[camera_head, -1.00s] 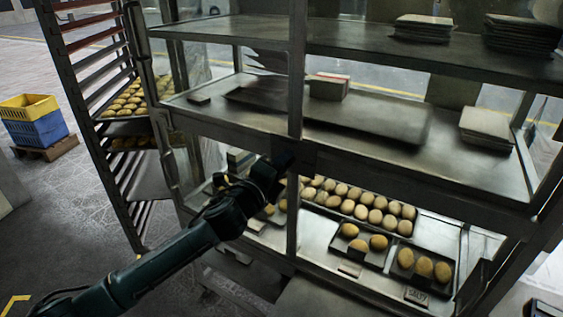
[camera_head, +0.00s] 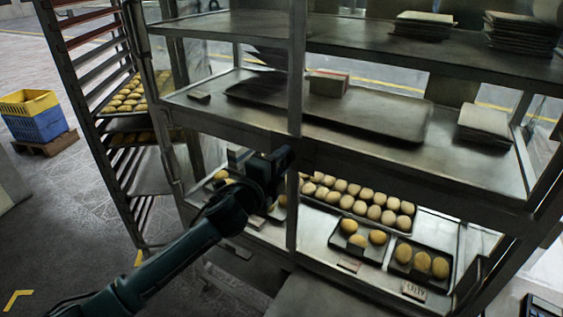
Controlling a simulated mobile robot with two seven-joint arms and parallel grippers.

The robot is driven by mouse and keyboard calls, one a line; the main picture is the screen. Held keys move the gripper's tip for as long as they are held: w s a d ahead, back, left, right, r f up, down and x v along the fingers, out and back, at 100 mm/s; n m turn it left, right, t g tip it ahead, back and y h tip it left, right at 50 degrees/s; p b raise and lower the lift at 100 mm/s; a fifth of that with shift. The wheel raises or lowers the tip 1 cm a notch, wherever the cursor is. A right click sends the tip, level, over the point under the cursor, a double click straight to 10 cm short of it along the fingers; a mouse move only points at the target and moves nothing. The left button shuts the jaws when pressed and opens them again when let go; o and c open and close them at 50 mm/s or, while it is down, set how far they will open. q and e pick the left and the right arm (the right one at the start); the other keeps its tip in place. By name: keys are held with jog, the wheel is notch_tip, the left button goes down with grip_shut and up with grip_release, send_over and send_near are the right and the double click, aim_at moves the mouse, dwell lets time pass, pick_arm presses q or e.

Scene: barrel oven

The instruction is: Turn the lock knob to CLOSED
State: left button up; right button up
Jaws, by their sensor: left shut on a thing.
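My left gripper (camera_head: 283,160) reaches in from the lower left, its tip at the upright metal post (camera_head: 296,80) of the rack front, at the height of the middle shelf's front edge. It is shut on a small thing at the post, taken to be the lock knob. The knob itself is hidden behind the dark gripper. Its mark and the word CLOSED cannot be read. My right gripper is not in view.
Trays of buns (camera_head: 360,200) lie on the lower shelf behind the post. The middle shelf holds a flat tray (camera_head: 390,118) and a box (camera_head: 328,83). A tall bun rack (camera_head: 100,90) stands left, with yellow and blue crates (camera_head: 35,120) beyond. Floor at lower left is clear.

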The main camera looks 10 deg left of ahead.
pick_arm(q)
jog(key=o, duration=1)
jog(key=shift+c, duration=0.2)
jog(key=b+v, duration=0.1)
jog(key=v, duration=1.2)
jog(key=shift+b, duration=0.35)
